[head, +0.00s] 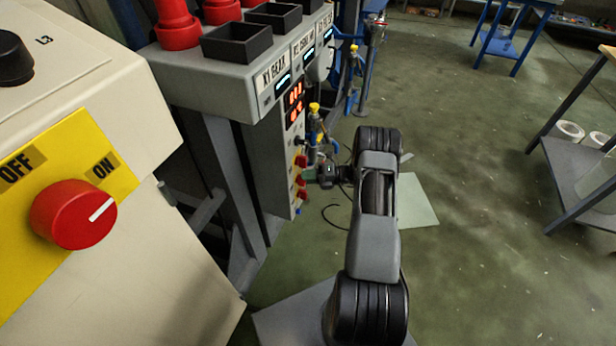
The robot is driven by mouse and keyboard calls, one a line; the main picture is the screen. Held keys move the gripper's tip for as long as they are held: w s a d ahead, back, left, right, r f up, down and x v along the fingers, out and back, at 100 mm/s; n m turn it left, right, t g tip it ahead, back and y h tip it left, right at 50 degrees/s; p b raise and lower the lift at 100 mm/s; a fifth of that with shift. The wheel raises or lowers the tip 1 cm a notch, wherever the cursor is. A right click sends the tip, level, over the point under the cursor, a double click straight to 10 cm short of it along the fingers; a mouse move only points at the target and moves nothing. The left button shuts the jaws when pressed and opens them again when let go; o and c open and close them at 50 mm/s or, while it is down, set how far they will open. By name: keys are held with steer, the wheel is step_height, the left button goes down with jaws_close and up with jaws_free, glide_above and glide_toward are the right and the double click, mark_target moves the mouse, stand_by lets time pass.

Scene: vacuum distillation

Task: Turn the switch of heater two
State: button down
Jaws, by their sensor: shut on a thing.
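A narrow grey control panel (282,160) stands upright left of the middle, with lit orange digits (294,98) near its top. Small red switches (301,161) sit one above another on its face. Their labels are too small to read, so I cannot tell which one is heater two's. My gripper (309,175) reaches left from my arm to the panel face. It is shut on a red switch (301,181) there; the fingertips are small and partly unclear. The switch's turn angle cannot be made out.
A beige cabinet with a large red OFF/ON knob (74,214) fills the left foreground. A grey shelf (208,86) with black bins and red parts is above the panel. Thin pipes with yellow tops (314,107) stand behind my gripper.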

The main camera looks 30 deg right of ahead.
steer(key=shift+w+f+m+y, duration=0.1)
steer(key=shift+f+m+y, duration=0.1)
steer(key=shift+m+y, duration=0.65)
steer(key=shift+m, duration=0.55)
steer(key=c, duration=1.1)
jaws_free()
steer(key=v, duration=1.4)
steer(key=shift+a+r, duration=0.1)
